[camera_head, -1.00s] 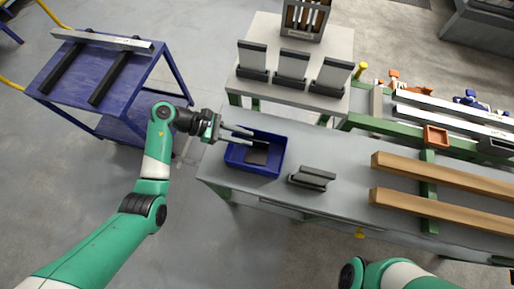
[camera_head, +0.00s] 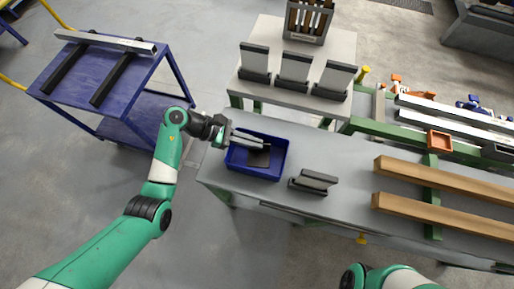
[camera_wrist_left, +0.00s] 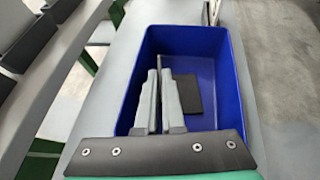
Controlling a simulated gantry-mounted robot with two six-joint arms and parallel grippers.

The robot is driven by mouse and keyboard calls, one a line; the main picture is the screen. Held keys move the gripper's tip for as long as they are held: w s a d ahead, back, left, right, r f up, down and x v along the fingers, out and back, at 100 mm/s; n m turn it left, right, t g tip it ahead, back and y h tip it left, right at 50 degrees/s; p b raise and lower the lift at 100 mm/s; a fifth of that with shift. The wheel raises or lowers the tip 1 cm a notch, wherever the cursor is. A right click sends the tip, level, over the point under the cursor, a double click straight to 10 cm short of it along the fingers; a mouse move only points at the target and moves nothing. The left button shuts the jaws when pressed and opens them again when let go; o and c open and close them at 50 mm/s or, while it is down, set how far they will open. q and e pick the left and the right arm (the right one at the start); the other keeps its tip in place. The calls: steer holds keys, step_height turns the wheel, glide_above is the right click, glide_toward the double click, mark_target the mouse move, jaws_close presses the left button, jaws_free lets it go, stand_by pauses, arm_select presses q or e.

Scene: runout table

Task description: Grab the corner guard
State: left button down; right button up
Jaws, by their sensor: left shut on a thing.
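The corner guard (camera_head: 259,158) shows as a dark, flat square piece in the blue bin (camera_head: 232,160). It also shows in the left wrist view (camera_wrist_left: 188,94), just right of the fingers, low in the bin. My left gripper (camera_head: 264,146) reaches into the bin from the left; its fingers (camera_wrist_left: 158,78) are close together, shut on the guard. The gripped edge is hidden between the fingers. The guard appears still in the bin; whether it touches the floor I cannot tell. My right gripper is out of view; only part of my right arm shows at the bottom.
The bin stands at the left end of the grey table (camera_head: 345,160). A dark holder with a grey block (camera_head: 314,182) is right of it. Wooden bars (camera_head: 440,180) lie further right. Upright grey panels (camera_head: 293,68) stand on a table behind. A blue cart (camera_head: 128,75) is left.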

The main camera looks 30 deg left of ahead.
arm_select(q)
step_height(320, 180, up, 10)
steer(key=p, duration=0.3)
steer(key=shift+p, duration=0.35)
